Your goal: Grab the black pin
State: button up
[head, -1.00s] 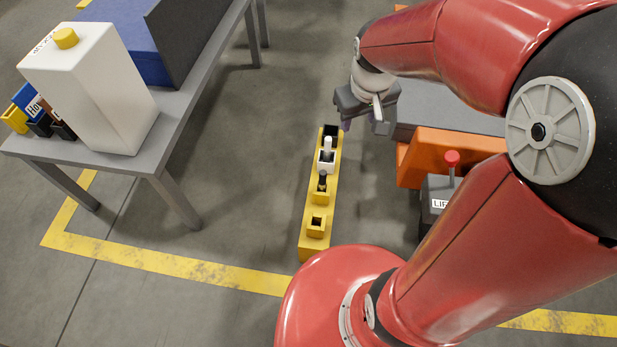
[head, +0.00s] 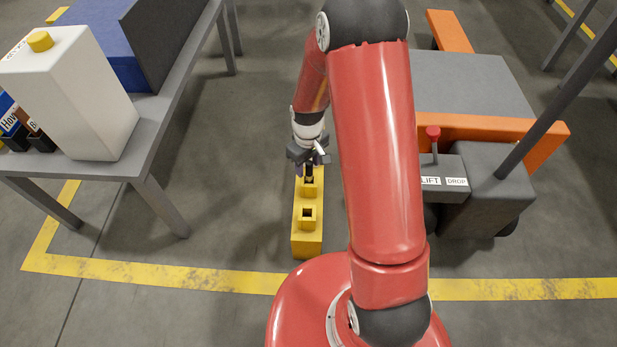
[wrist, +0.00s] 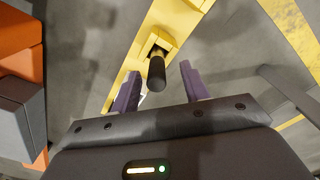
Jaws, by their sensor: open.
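The black pin (wrist: 156,73) stands in a square yellow socket on the yellow rack in the wrist view. In the head view only a small dark part of the pin (head: 309,172) shows below my gripper (head: 309,163). In the wrist view my gripper (wrist: 158,85) is open, with its two purple fingers apart, one on each side of the pin. The pin's end lies in the gap between the fingers, which do not visibly touch it. The yellow rack (head: 306,240) stands on the floor, and its far part is hidden behind my gripper.
An empty yellow socket (head: 308,214) is on the near part of the rack. A grey table (head: 158,125) with a white jug (head: 75,95) stands at left. An orange and grey lift cart (head: 470,125) with a red-knobbed lever is at right. The floor left of the rack is clear.

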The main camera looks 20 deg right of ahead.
aim_at(309, 171)
jog(key=f, duration=0.3)
jog(key=shift+d+f, duration=0.25)
jog(key=shift+f, duration=0.1)
grip_shut()
